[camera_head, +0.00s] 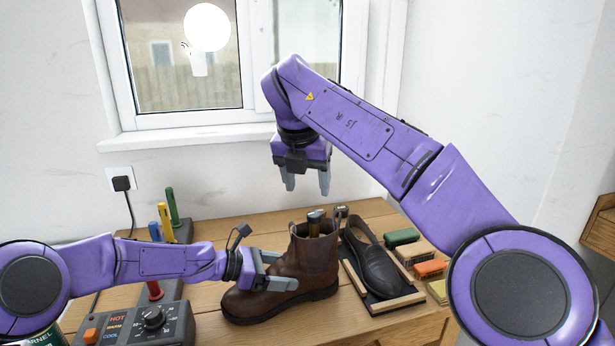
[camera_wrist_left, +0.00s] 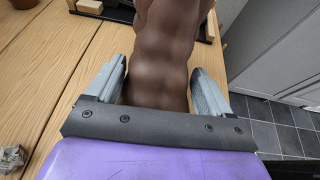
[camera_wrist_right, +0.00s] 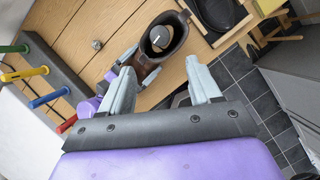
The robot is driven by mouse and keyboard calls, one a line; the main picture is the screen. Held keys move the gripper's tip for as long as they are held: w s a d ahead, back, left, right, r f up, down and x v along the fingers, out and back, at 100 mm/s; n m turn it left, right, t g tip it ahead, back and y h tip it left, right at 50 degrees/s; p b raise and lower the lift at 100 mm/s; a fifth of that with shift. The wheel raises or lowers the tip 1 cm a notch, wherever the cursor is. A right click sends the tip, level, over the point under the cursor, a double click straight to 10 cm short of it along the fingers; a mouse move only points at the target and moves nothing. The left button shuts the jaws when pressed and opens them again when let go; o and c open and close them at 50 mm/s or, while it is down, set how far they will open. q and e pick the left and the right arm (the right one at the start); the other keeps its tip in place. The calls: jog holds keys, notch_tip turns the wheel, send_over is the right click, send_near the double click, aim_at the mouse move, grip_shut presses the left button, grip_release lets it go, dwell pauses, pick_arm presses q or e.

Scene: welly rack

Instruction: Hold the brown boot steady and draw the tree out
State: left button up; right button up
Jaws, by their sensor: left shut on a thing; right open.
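The brown boot (camera_head: 311,263) stands upright on the wooden table, toe to the left in the head view. The tree (camera_head: 315,222) is inside it, with its top end showing at the boot's opening. My left gripper (camera_head: 281,272) is shut on the boot, with its fingers on either side of the boot's front in the left wrist view (camera_wrist_left: 158,85). My right gripper (camera_head: 306,184) is open and empty, above the boot. The right wrist view looks down into the boot's opening (camera_wrist_right: 166,38), where the tree's round end (camera_wrist_right: 160,36) shows.
A black shoe (camera_head: 373,262) lies on a wooden-edged tray (camera_head: 398,302) right of the boot. A dryer control box (camera_head: 139,325) and a rack with coloured pegs (camera_head: 164,221) stand to the left.

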aim_at(312, 216)
jog(key=x, duration=1.1)
jog(key=shift+w+d+f, duration=0.1)
jog(key=shift+w, duration=0.05)
grip_shut()
jog(key=shift+o, duration=0.2)
grip_release()
